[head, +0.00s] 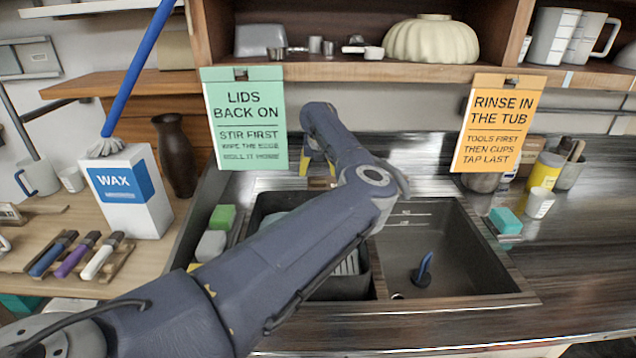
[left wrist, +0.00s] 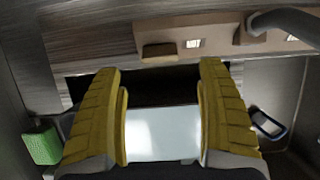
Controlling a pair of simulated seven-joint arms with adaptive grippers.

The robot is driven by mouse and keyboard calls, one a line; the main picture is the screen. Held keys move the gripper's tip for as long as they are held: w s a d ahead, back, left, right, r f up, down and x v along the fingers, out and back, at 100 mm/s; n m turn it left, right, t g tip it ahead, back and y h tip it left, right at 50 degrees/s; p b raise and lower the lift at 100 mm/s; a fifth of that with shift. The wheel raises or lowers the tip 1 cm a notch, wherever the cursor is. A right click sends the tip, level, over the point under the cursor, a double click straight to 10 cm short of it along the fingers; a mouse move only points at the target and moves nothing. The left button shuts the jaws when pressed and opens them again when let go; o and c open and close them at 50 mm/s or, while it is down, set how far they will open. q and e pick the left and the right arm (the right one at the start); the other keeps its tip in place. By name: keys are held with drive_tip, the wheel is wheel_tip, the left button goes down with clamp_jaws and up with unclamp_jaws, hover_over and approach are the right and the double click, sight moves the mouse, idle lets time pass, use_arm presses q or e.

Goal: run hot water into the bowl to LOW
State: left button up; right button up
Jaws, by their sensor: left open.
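The sink's right bowl (head: 440,245) is dark, with pale level marks (head: 405,212) high on its back wall. I see no clear water in it. A blue-handled plug (head: 423,270) stands on its floor; I cannot tell whether it seals the drain. My left arm crosses the sink. My left gripper (head: 318,166), with yellow fingers, is at the back edge, partly hidden by my arm. In the left wrist view it is open (left wrist: 163,78), short of a small brown block (left wrist: 160,50) beside a white label (left wrist: 193,43). A grey spout (left wrist: 285,22) is to the right. My right gripper is not seen.
A green card (head: 245,120) and an orange card (head: 498,122) hang from the shelf (head: 380,71). A wax box (head: 130,190) stands left. A cup (head: 540,202) stands on the right counter.

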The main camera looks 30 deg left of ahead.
sight(318, 184)
use_arm(q)
drive_tip(key=shift+x, duration=3.6)
drive_tip(key=shift+w, duration=0.1)
drive_tip(key=shift+r, duration=0.1)
drive_tip(key=c, duration=1.3)
drive_tip(key=shift+r, duration=0.1)
drive_tip(key=shift+c, duration=0.5)
